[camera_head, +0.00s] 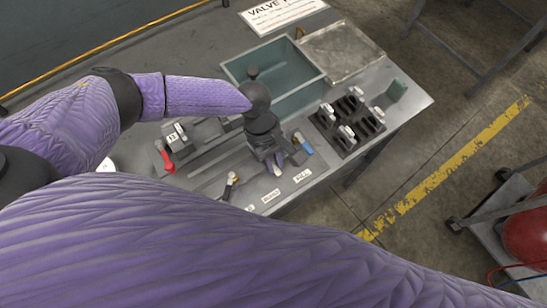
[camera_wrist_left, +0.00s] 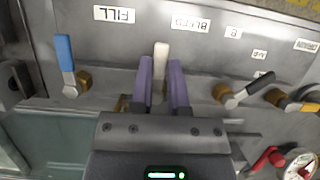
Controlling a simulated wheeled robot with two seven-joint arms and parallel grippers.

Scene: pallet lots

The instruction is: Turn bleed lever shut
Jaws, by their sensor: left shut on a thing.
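The bleed lever (camera_wrist_left: 161,58) shows in the left wrist view as a pale cream handle pointing towards the BLEED label (camera_wrist_left: 190,23). My left gripper (camera_wrist_left: 160,72) has its purple fingers on either side of the handle, shut on it. Its valve body is mostly hidden by the gripper. In the head view the same gripper (camera_head: 280,165) is low over the bench panel, near the FILL label (camera_head: 302,176), and the lever is hidden. My right gripper is not in view; a purple arm crosses the foreground.
A blue lever (camera_wrist_left: 66,55) stands on one side of the gripper, a dark-handled lever (camera_wrist_left: 248,90) on the other. A red lever (camera_head: 164,155), a teal tray (camera_head: 305,88) and a dark rack (camera_head: 345,145) are on the bench. The floor beyond has a yellow line (camera_head: 450,170).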

